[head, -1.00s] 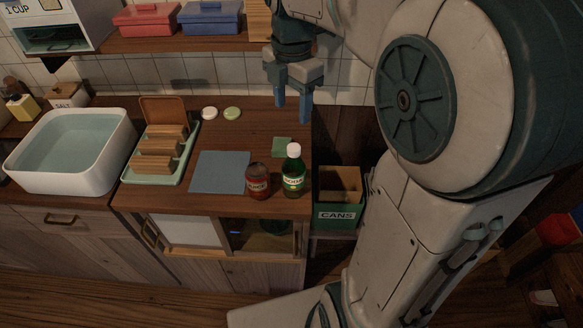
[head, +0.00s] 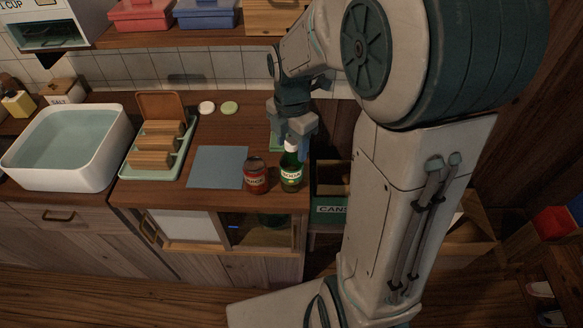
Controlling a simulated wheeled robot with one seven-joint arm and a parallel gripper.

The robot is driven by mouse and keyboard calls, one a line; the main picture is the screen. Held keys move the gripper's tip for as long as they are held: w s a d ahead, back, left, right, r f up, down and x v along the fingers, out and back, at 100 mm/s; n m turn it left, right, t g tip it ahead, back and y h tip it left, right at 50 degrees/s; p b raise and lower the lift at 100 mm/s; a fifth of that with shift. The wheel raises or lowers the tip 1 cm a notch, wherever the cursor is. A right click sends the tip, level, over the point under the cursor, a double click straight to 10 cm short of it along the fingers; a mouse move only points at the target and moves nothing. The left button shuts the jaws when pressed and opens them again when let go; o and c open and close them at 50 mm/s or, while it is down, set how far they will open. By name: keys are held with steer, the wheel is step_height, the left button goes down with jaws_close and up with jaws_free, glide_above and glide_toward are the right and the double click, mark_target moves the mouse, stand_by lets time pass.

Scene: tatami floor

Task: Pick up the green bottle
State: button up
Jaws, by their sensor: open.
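The green bottle (head: 291,176) with a pale label and white cap stands upright near the right front edge of the wooden counter. My gripper (head: 291,142) is open at the bottle's top, pointing down, with its fingers around or just behind the cap. I cannot tell whether the fingers touch the bottle. The fingers hide part of the bottle's neck.
A blue-grey mat (head: 217,167) and a green tray (head: 182,160) with wooden blocks lie farther left. A green bin (head: 331,209) marked CANS stands right of the counter, partly hidden by my arm.

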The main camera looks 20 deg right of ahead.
jaws_close()
steer(key=shift+r, duration=0.1)
